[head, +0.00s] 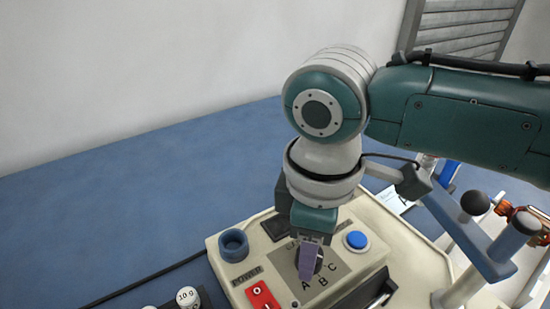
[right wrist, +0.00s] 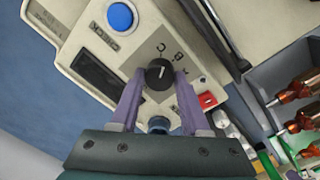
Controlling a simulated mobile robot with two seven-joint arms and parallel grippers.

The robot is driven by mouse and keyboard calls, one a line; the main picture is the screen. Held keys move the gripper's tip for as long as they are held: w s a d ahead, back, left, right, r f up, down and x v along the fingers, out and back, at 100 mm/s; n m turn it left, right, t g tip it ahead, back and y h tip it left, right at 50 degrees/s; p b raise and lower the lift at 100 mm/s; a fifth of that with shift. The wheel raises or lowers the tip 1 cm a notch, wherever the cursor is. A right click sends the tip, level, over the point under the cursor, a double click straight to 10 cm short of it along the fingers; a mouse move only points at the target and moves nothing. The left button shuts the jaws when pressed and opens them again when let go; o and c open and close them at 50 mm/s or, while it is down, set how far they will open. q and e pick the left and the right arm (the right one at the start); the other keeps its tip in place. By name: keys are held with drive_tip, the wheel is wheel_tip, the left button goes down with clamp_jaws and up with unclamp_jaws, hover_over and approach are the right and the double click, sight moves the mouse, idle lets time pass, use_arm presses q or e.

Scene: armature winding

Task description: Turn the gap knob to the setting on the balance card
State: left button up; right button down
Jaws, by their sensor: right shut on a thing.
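The gap knob (right wrist: 159,73) is a round dark knob with a light pointer line, on the cream control box (head: 372,262). The letters A, B and C curve beside it. My right gripper (head: 310,264) comes down from above with purple fingers, one on each side of the knob, shut on it. In the right wrist view both fingertips (right wrist: 160,76) flank the knob. In the head view the fingers hide part of the dial. A white card (head: 394,199) lies behind the box, partly covered by my arm; its writing is too small to read surely. My left gripper is out of view.
The box also carries a blue button (head: 356,240), a red power switch (head: 262,297), a blue-grey round socket (head: 233,245) and a dark display (right wrist: 97,74). A blue-armed fixture (head: 470,236) stands at the right. The blue table (head: 110,205) is clear at left.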

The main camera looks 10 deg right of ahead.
drive_tip(key=m+p, duration=0.3)
drive_tip(key=shift+a+r+m, duration=0.1)
drive_tip(key=shift+r+m, duration=0.15)
drive_tip(key=shift+m, duration=0.15)
drive_tip(key=m+p, duration=0.2)
drive_tip(key=m, duration=0.1)
drive_tip(key=shift+f+m, duration=0.1)
drive_tip(key=shift+m, duration=0.2)
drive_tip(key=m+p, duration=0.1)
drive_tip(key=m, duration=0.3)
drive_tip(key=shift+f+g, duration=0.1)
drive_tip(key=shift+g, duration=0.2)
drive_tip(key=shift+w+m+p, duration=0.15)
drive_tip(key=shift+m+p, duration=0.35)
drive_tip(key=shift+m, duration=1.4)
